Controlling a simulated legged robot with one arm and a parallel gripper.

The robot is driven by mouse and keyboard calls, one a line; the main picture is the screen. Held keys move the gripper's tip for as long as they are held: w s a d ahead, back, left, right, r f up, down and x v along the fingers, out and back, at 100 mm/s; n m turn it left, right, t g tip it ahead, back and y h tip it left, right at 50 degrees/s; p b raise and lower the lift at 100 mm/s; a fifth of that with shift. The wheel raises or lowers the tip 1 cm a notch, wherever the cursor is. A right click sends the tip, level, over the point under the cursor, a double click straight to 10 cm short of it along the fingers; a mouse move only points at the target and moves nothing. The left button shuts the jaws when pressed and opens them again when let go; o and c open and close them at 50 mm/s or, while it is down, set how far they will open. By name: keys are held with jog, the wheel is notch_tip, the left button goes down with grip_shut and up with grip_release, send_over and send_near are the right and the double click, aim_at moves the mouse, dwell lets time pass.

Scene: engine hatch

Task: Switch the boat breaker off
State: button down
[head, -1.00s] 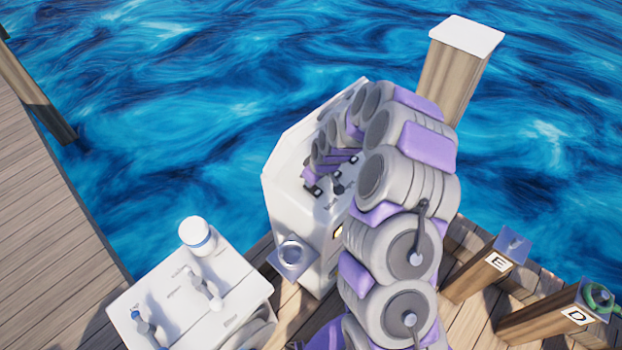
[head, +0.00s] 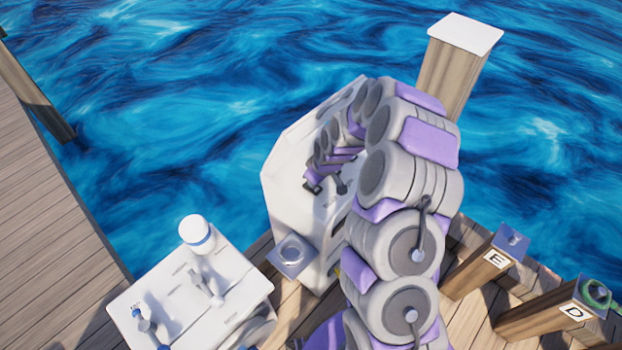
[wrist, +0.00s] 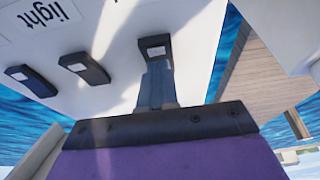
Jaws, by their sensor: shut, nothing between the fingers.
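Three black rocker switches show on a white panel in the wrist view: a right one (wrist: 155,47), a middle one (wrist: 83,67) and a left one (wrist: 31,80). I cannot tell which is the boat breaker; the only readable label there says "light" (wrist: 55,12). My gripper (wrist: 158,75) is shut and empty, its narrow grey tip just below the right switch. I cannot tell whether it touches. In the head view the white console (head: 295,165) stands behind my arm, which hides much of its panel and switches.
A second white console (head: 150,290) with levers and a white-capped knob (head: 197,235) stands at the lower left. Wooden posts labelled E (head: 490,265) and D (head: 560,310) stand at right. A tall white-topped post (head: 455,60) stands behind. Water surrounds the wooden deck.

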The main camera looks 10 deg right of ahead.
jog(key=p+v, duration=0.2)
jog(key=v, duration=1.5)
jog(key=shift+r, duration=0.2)
jog(key=s+a+r+m+g, duration=0.1)
jog(key=s+r, duration=0.3)
jog(key=s, duration=0.8)
jog(key=s+a+r+m+g+h, duration=0.1)
jog(key=s+r+m+g, duration=0.1)
jog(key=s, duration=1)
jog(key=s+a+r+m+g+h, duration=0.1)
jog(key=s+r+m, duration=0.3)
jog(key=s+r, duration=0.3)
jog(key=s, duration=0.5)
jog(key=shift+s+g, duration=0.3)
jog(key=shift+g, duration=0.1)
jog(key=shift+w+r, duration=0.1)
